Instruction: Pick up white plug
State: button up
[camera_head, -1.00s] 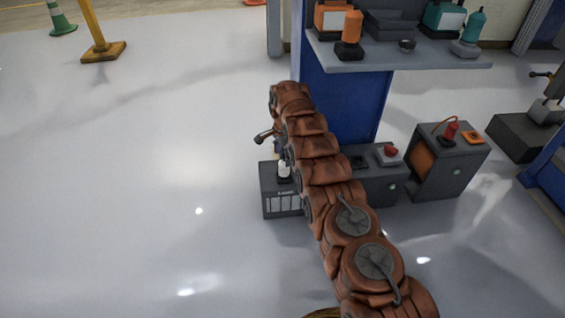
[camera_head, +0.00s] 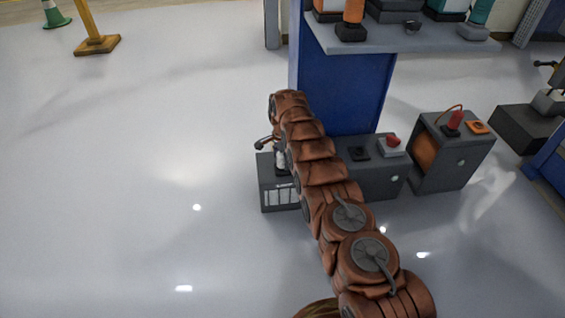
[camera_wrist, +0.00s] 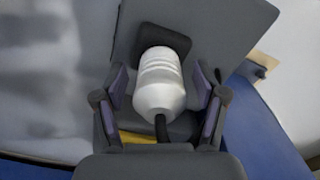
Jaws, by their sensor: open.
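The white plug (camera_wrist: 160,82) shows in the wrist view, with a ribbed white body and a black cable end towards me. It stands at a dark square socket on a grey box (camera_wrist: 205,25). My gripper (camera_wrist: 160,100) is open, with one finger on each side of the plug; I cannot tell whether they touch it. In the head view a small part of the white plug (camera_head: 281,160) shows on the left grey box (camera_head: 278,195), next to my arm. My gripper (camera_head: 265,144) is partly hidden there behind my arm.
To the right stand a box with a red button (camera_head: 393,141) and a box with a red plug (camera_head: 455,120). A blue post (camera_head: 345,90) and a shelf (camera_head: 405,40) with tools rise behind.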

grip_shut()
dwell(0.6)
jog(key=shift+r, duration=0.2)
notch_tip(320, 180, up, 4)
jog(key=shift+f+p, duration=0.1)
jog(key=shift+p, duration=1.15)
jog(key=shift+s+f, duration=0.1)
jog(key=shift+f, duration=0.1)
jog(key=s+d+p, duration=0.2)
jog(key=s, duration=0.5)
jog(key=s+d+r+p, duration=0.1)
jog(key=s+d+p, duration=0.1)
jog(key=s, duration=0.6)
jog(key=shift+s+r+p, duration=0.15)
jog(key=shift+p, duration=0.25)
